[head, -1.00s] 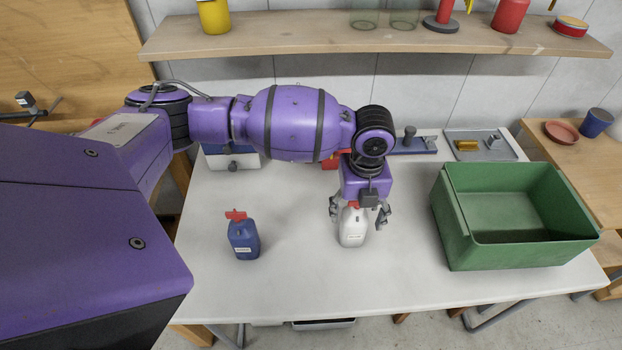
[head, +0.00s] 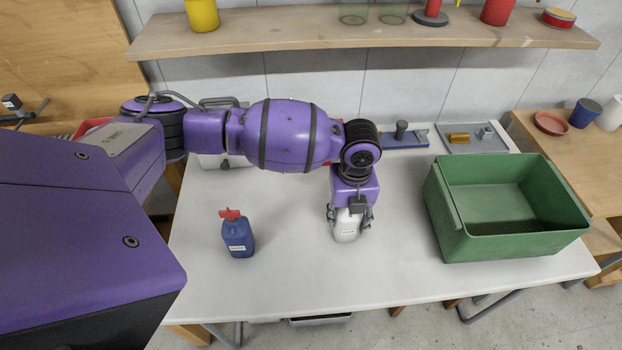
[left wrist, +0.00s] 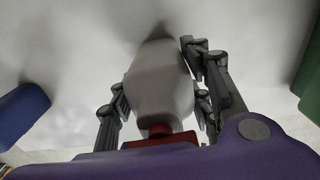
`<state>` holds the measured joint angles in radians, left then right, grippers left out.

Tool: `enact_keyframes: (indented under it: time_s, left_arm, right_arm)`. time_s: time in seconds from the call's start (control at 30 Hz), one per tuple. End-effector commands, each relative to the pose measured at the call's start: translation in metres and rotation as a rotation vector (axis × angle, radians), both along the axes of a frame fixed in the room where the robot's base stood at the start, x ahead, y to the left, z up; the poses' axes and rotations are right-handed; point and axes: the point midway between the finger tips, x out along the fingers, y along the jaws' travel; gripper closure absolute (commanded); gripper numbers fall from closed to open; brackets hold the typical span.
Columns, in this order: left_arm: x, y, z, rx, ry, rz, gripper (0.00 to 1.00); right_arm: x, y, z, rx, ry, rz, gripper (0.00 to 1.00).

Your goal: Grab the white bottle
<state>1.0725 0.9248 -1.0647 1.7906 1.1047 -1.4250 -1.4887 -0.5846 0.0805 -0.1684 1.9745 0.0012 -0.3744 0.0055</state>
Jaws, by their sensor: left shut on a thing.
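The white bottle (head: 346,228) stands on the white table in the head view, its upper part hidden by my left gripper (head: 349,222). My left gripper comes down from above with its fingers on either side of the bottle and is shut on it. In the left wrist view the white bottle (left wrist: 160,85) lies between the grey fingers (left wrist: 163,100), with its red cap towards the palm. My right gripper is not in view.
A blue bottle (head: 238,237) with a red top stands on the table to the left. A green crate (head: 510,247) stands to the right. A shelf (head: 370,37) runs along the back wall. The table front is clear.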

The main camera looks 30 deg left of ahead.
Motion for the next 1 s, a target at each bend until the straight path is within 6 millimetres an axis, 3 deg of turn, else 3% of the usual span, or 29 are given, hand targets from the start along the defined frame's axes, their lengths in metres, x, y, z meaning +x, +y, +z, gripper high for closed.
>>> enact_keyframes:
  time_s: [0.27, 0.47, 0.73, 1.0]
  left_arm:
    - [0.003, -0.001, 0.01, -0.001, -0.006, -0.001, 0.86]
    - [0.001, -0.002, 0.038, -0.002, -0.008, -0.002, 0.86]
    - [-0.04, -0.033, 0.099, -0.003, -0.011, -0.008, 0.86]
    - [-0.091, -0.07, 0.121, -0.002, -0.005, -0.007, 0.86]
  right_arm:
    - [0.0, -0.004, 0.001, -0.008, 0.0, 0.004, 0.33]
    - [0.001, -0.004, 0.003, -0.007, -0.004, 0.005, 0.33]
    - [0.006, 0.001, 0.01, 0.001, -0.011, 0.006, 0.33]
    - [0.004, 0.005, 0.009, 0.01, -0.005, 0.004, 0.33]
